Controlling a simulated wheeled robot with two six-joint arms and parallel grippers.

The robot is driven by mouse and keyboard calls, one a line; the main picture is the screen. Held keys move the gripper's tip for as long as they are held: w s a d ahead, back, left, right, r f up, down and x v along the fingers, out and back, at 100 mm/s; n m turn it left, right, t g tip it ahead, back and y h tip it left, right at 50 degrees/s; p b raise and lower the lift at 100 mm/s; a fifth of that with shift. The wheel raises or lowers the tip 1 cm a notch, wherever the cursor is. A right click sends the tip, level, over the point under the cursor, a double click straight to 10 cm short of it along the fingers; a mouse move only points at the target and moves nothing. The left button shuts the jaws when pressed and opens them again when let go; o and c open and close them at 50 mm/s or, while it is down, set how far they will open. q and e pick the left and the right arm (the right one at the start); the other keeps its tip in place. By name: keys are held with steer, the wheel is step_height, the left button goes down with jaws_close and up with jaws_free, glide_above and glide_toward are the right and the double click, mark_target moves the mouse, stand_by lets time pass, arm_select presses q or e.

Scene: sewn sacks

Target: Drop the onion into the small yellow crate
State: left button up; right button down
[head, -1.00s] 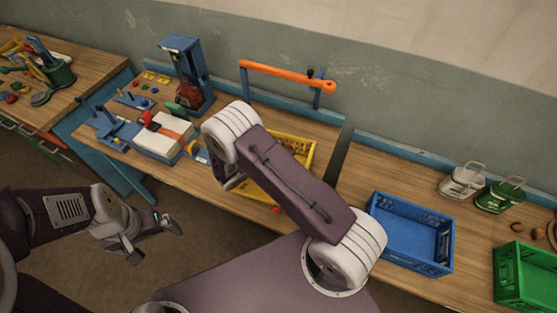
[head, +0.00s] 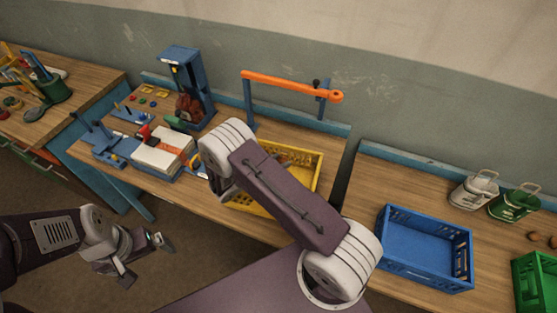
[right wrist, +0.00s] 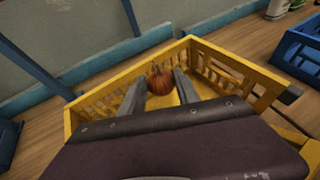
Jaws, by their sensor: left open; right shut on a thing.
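The onion (right wrist: 160,82) is a round orange-brown bulb between the fingers of my right gripper (right wrist: 160,90), which is shut on it. In the right wrist view it appears within the outline of the small yellow crate (right wrist: 245,75); I cannot tell its height above the crate floor. In the head view the yellow crate (head: 316,168) stands on the bench, partly hidden by my right arm. My left gripper (head: 146,261) is open and empty, over the floor in front of the bench.
A blue crate (head: 430,245) stands to the right, with a green crate (head: 537,283) beyond it. Blue tools and an orange bar (head: 290,86) are left of and behind the yellow crate.

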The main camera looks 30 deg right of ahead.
steer(key=shift+s+d, duration=0.1)
steer(key=shift+s, duration=0.05)
steer(key=c, duration=0.8)
jaws_free()
steer(key=b+v, duration=0.2)
steer(key=v, duration=0.7)
steer(key=shift+b, duration=0.3)
